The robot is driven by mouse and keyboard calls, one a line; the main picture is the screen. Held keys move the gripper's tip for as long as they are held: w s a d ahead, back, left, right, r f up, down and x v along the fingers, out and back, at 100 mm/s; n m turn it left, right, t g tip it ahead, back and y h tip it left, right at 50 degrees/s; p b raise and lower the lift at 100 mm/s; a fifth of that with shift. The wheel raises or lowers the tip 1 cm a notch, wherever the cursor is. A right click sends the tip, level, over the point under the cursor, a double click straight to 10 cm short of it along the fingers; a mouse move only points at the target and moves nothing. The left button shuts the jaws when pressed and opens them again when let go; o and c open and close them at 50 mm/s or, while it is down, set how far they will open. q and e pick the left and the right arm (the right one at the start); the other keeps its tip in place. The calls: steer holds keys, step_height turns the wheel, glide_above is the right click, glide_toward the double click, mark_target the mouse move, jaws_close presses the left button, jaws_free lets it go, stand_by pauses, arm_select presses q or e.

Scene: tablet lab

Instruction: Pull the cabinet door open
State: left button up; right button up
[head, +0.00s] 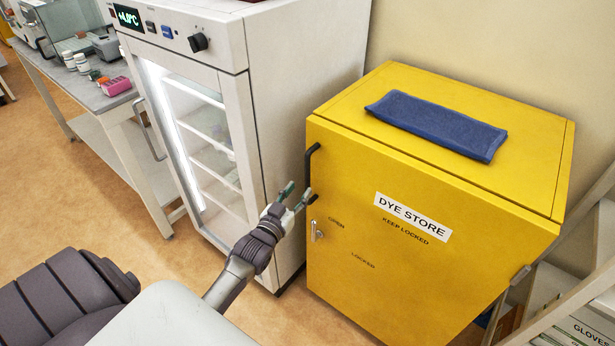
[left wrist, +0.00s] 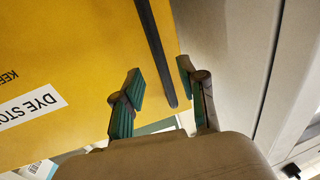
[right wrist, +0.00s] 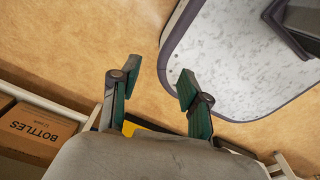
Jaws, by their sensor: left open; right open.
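The yellow cabinet (head: 425,290) is marked DYE STORE and its door looks shut against the frame. A black bar handle (head: 312,160) stands upright at the door's left edge, and a small metal latch (head: 317,231) sits below it. My left gripper (head: 298,193) is open at the handle's lower end. In the left wrist view, the dark handle bar (left wrist: 155,45) runs down between the two spread fingers (left wrist: 160,82); I cannot tell if they touch it. My right gripper (right wrist: 158,76) is open and empty above the floor, and it is outside the head view.
A white glass-door fridge (head: 246,110) stands close to the cabinet's left side. A folded blue cloth (head: 437,125) lies on the cabinet top. Shelving with boxes (head: 585,325) is at the right. Tan floor (head: 110,205) is clear in front of the fridge.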

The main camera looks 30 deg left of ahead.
mark_target(306, 181)
arm_select(q)
steer(key=w, duration=0.6)
steer(key=shift+a, duration=0.4)
steer(key=shift+c, duration=0.3)
jaws_close()
